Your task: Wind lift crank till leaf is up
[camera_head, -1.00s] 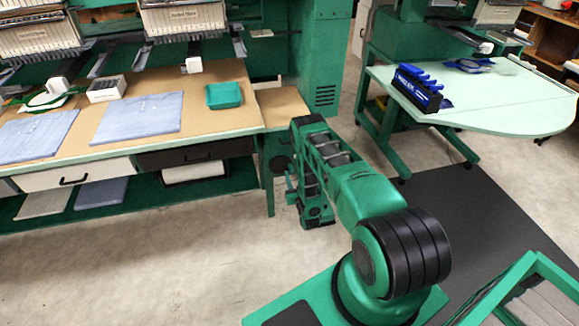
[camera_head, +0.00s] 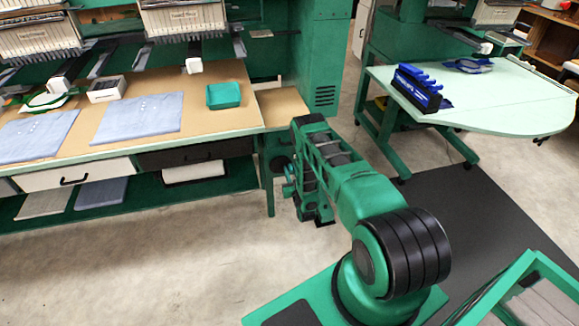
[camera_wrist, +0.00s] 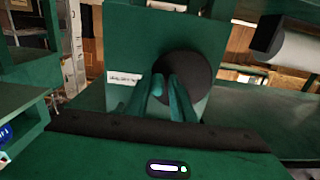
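The leaf (camera_head: 281,103) is a tan panel at the right end of the long worktable, lying flat beside the tabletop. Its exact height against the tabletop is hard to tell. A round dark disc (camera_head: 279,165), likely part of the lift crank, is on the green support below it. The disc also shows in the wrist view (camera_wrist: 194,68), on a green housing. My gripper (camera_head: 287,181) is close to it, below the leaf. In the wrist view my two teal fingers (camera_wrist: 165,85) stand in front of the disc with a narrow gap. Whether they hold a crank handle cannot be made out.
The worktable (camera_head: 205,133) holds folded blue cloths (camera_head: 138,117), a teal tray (camera_head: 223,95) and a white box (camera_head: 107,89). A pale green table (camera_head: 510,100) with a blue and black rack (camera_head: 417,87) stands right. A green cart (camera_head: 525,270) is at lower right. Floor left of my base is clear.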

